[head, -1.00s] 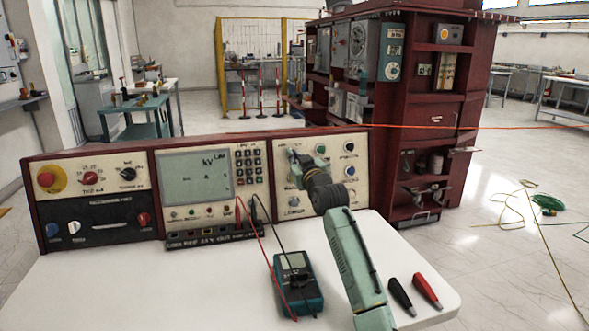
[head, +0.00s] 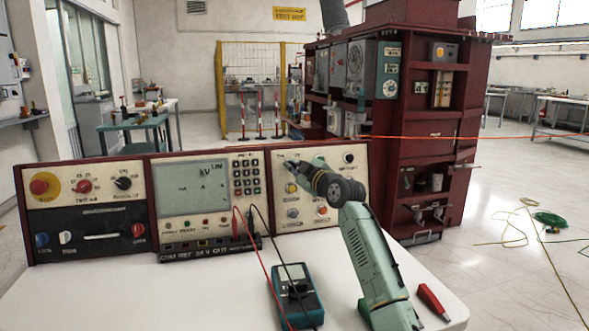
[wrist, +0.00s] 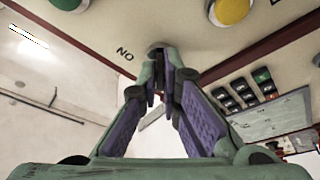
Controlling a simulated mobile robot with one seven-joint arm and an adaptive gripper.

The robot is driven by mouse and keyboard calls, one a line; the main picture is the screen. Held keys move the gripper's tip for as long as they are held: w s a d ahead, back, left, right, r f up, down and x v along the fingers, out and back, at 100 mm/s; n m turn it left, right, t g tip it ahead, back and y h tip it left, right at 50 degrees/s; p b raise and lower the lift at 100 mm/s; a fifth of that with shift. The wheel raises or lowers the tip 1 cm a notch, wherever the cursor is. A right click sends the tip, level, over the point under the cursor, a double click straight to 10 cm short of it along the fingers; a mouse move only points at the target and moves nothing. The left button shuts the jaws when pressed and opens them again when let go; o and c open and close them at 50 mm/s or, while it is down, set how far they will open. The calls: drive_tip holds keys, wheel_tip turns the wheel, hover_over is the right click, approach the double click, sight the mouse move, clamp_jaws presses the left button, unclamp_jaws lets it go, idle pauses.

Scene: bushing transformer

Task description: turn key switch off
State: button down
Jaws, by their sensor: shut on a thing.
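My gripper (head: 290,168) reaches the upper left of the right-hand cream console panel (head: 277,226). My arm hides part of that panel. In the wrist view my gripper (wrist: 163,62) has its fingertips close together on a small grey key switch (wrist: 157,46), beside the printed letters "NO". The fingertips cover most of the switch, so its angle cannot be told.
A yellow button (wrist: 232,9) and a green button (wrist: 66,3) sit near the switch. The middle panel has a screen (head: 192,187) and a keypad (head: 246,172). A teal multimeter (head: 297,293) with red and black leads and a red-handled tool (head: 432,298) lie on the white table.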

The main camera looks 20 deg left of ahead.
idle(0.3)
drive_tip(key=c, duration=1.8)
unclamp_jaws()
drive_tip(key=shift+d, duration=0.1)
drive_tip(key=v, duration=1.2)
